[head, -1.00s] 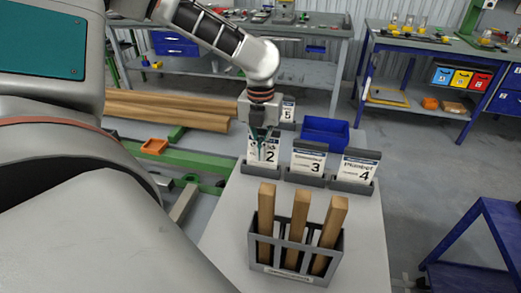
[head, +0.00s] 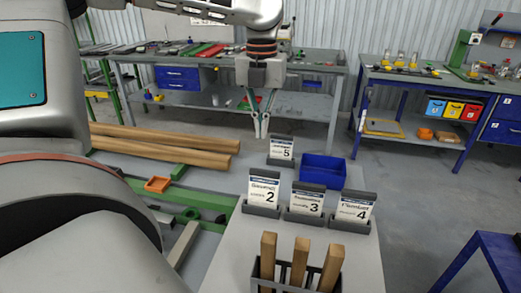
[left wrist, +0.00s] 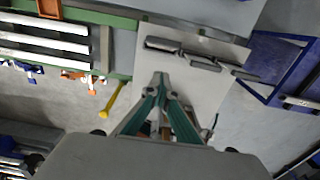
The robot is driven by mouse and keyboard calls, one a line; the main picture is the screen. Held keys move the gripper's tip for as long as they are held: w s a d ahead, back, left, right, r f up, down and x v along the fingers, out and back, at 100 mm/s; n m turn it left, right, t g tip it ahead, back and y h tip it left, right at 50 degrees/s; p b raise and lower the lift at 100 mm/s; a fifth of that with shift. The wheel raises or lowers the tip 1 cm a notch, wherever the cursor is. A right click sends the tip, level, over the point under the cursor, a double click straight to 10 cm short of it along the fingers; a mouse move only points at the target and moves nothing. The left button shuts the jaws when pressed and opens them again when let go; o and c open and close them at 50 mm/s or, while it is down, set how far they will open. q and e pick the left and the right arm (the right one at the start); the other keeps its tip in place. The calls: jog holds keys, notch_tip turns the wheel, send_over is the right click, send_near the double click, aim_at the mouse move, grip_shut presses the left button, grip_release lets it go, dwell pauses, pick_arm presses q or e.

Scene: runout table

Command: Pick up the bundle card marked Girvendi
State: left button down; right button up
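The card numbered 2 (head: 263,189) stands upright in a grey holder on the light table; its small heading looks like it starts with "G" but is too blurred to read surely. Card 3 (head: 307,201) and card 4 (head: 354,210) stand in holders to its right, and card 5 (head: 281,150) stands farther back. My left gripper (head: 260,135) hangs above and behind card 2, clear of it, with no card in it. In the left wrist view its fingertips (left wrist: 160,77) come together, apart from the holders (left wrist: 200,61). My right gripper is not in view.
A blue bin (head: 323,172) sits behind cards 3 and 4. A grey rack (head: 267,272) with wooden sticks stands at the front of the table (head: 228,262). A blue cart (head: 500,255) is at right.

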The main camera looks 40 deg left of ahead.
pick_arm(q)
notch_tip(320, 180, up, 7)
jog(key=p, duration=0.1)
jog(key=shift+f, duration=0.1)
jog(key=c, duration=0.6)
grip_release()
